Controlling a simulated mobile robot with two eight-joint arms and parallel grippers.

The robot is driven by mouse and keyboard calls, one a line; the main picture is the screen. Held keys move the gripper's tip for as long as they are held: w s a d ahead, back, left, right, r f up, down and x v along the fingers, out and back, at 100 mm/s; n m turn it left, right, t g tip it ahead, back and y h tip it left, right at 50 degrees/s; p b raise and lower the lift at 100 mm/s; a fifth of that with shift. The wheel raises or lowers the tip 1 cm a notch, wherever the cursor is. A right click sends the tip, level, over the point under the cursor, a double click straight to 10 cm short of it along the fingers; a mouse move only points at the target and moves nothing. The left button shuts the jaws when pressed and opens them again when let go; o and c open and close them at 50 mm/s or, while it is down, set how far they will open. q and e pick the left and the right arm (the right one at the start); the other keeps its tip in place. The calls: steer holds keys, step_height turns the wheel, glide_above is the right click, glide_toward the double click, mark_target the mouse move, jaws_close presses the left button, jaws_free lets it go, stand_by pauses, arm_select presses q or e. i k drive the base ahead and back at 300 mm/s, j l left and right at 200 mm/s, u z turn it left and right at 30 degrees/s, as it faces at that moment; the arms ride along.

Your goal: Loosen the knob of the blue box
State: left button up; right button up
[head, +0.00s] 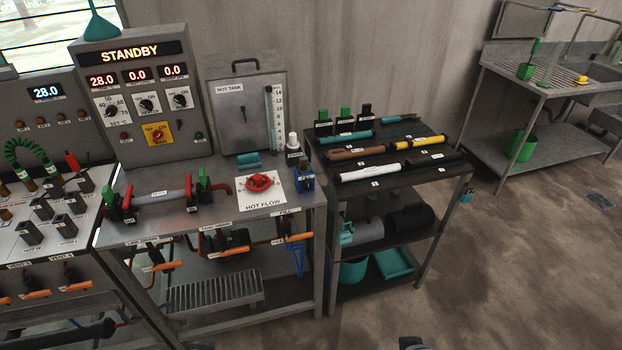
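The small blue box (304,182) stands at the right end of the grey metal workbench (230,215), just right of the white HOT FLOW plate (262,193). It has a dark top and a pale label on its front. Its knob is too small to make out clearly.
A red handwheel (260,183) sits on the plate left of the box. A white-topped bottle (293,148) stands close behind it. A dark shelf cart (395,155) with several coloured tubes stands right. Orange-handled valves hang below the bench. Floor in front right is clear.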

mark_target(307, 185)
steer(key=i+l, duration=0.75)
